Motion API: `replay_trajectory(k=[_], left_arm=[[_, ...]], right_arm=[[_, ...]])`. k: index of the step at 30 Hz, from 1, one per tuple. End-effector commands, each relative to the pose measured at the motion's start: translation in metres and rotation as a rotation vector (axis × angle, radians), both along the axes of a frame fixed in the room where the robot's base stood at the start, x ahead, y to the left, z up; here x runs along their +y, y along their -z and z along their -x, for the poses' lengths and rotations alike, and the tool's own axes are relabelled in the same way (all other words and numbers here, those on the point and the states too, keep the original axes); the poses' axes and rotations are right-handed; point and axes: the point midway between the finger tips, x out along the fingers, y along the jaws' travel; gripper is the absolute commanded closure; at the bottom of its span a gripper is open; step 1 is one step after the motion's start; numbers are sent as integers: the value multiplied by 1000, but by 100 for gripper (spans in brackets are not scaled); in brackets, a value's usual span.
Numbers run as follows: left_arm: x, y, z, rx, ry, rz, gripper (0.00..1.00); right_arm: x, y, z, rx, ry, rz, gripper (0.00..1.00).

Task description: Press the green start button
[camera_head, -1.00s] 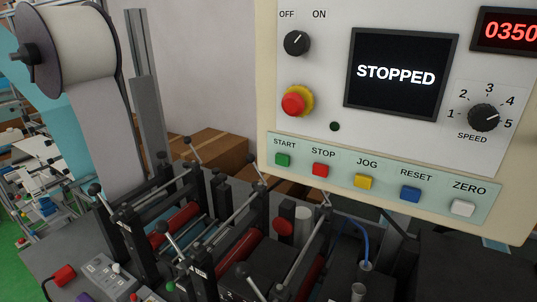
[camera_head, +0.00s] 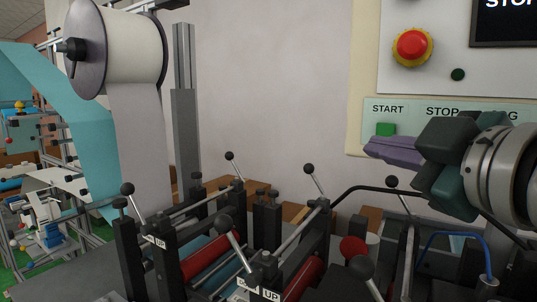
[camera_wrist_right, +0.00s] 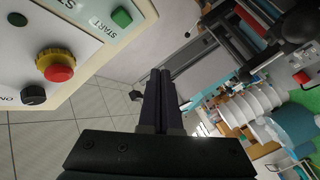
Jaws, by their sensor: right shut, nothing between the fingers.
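The green start button (camera_head: 385,129) sits under the word START on the pale strip of the control panel (camera_head: 368,112). It also shows in the right wrist view (camera_wrist_right: 122,17), at the upper middle. My right gripper (camera_head: 370,148) is shut and empty. In the head view its purple fingertips are just below the green button, with a small gap in the picture; I cannot tell the depth between them. In the right wrist view the shut fingers (camera_wrist_right: 161,75) point up the picture, and the button is to the upper left of their tips. My left gripper is not in view.
The red emergency stop (camera_head: 411,46) is above the start button, and it also shows in the wrist view (camera_wrist_right: 58,70). A dark screen (camera_head: 505,25) is cut off at the upper right. Rollers with black-knobbed levers (camera_head: 225,222) stand below left. A white roll (camera_head: 118,40) hangs at left.

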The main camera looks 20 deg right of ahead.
Motion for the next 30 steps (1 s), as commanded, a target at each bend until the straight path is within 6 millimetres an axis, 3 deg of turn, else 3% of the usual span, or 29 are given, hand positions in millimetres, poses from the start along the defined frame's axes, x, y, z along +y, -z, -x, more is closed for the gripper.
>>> replay_trajectory(k=[16, 30], left_arm=[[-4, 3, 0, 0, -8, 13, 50], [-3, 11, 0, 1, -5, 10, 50]], right_arm=[[-4, -2, -6, -15, -7, 14, 100], [-51, -2, -45, -14, -5, 14, 100]])
